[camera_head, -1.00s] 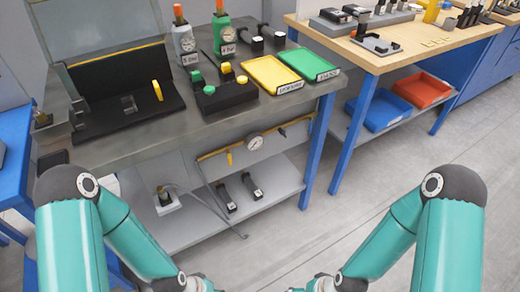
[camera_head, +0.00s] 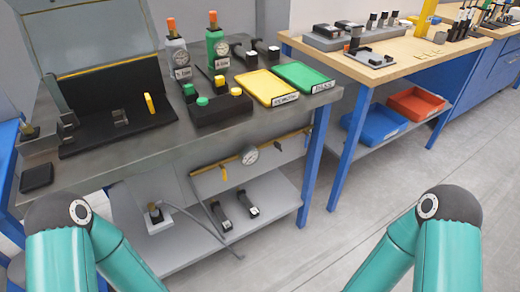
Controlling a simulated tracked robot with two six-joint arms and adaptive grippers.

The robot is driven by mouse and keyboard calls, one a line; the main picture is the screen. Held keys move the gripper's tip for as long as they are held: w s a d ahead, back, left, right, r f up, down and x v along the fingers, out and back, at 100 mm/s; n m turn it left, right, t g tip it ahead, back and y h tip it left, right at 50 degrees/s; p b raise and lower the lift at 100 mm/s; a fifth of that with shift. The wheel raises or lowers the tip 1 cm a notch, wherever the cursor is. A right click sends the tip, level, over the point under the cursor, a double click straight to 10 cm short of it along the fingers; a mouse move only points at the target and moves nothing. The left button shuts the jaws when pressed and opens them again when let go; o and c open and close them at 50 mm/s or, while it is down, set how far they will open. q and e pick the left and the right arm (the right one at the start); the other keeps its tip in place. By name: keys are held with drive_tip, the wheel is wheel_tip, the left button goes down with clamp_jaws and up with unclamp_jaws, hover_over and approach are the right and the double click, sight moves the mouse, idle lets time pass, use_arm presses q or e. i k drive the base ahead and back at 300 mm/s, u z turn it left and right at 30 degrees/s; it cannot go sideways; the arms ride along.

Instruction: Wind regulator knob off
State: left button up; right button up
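A small device with a brass-coloured knob (camera_head: 154,210) stands on the lower shelf (camera_head: 185,250) under the grey bench, with a grey hose running from it. A round white pressure gauge (camera_head: 249,155) sits on a yellow pipe (camera_head: 290,136) beneath the bench top, with a yellow lever (camera_head: 224,172) hanging to its left. I cannot tell for certain which part is the regulator knob. Both my arms enter at the bottom corners, but my grippers are below the picture, so their state is hidden.
The grey bench top (camera_head: 105,165) holds a black open case (camera_head: 105,105), two gauged bottles (camera_head: 217,45), a black button box (camera_head: 220,107), a yellow tray (camera_head: 265,86) and a green tray (camera_head: 308,76). Two black-handled parts (camera_head: 247,203) lie on the shelf. The floor (camera_head: 340,220) at right is clear.

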sight(277, 145)
drive_tip(key=z, duration=2)
drive_tip(key=i, duration=0.1)
drive_tip(key=u, duration=3.25)
drive_tip(key=k, duration=0.7)
drive_tip(key=z, duration=0.3)
drive_tip(key=i, duration=1)
drive_tip(key=z, duration=0.1)
